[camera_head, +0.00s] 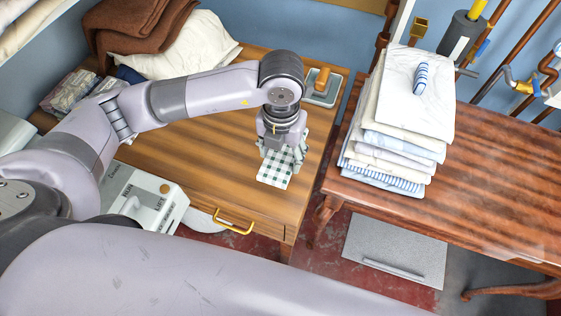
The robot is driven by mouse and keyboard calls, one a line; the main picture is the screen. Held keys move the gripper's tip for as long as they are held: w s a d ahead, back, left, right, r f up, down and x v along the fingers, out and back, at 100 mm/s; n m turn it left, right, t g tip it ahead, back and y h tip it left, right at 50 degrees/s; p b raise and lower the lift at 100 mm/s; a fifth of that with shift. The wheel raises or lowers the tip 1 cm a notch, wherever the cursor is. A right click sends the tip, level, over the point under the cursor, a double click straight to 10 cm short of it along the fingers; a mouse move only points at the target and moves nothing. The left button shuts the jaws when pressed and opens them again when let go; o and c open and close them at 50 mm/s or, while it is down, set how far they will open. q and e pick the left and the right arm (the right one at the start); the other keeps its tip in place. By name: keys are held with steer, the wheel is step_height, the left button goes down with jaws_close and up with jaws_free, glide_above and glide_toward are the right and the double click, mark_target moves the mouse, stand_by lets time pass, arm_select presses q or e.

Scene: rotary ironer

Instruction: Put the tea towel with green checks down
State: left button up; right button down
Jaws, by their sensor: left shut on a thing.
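The tea towel with green checks (274,178) is white with dark green checks and appears as a small folded piece at the front right of the wooden table (215,190). My left gripper (279,156) is directly over it, pointing down, and is shut on its far part. The gripper hides some of the towel. I cannot tell whether the towel's underside touches the table top. My right gripper is not in view.
A tall stack of folded linen (405,120) stands on the darker table (480,195) to the right, across a gap. A brown blanket (140,25) and white pillow (190,50) lie at the back left. The wooden table's middle is clear.

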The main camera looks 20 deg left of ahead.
arm_select(q)
step_height(320, 180, down, 6)
steer(key=shift+r, duration=0.2)
steer(key=shift+f, duration=0.1)
steer(key=shift+f, duration=0.15)
steer(key=o, duration=1.2)
steer(key=shift+o, duration=0.2)
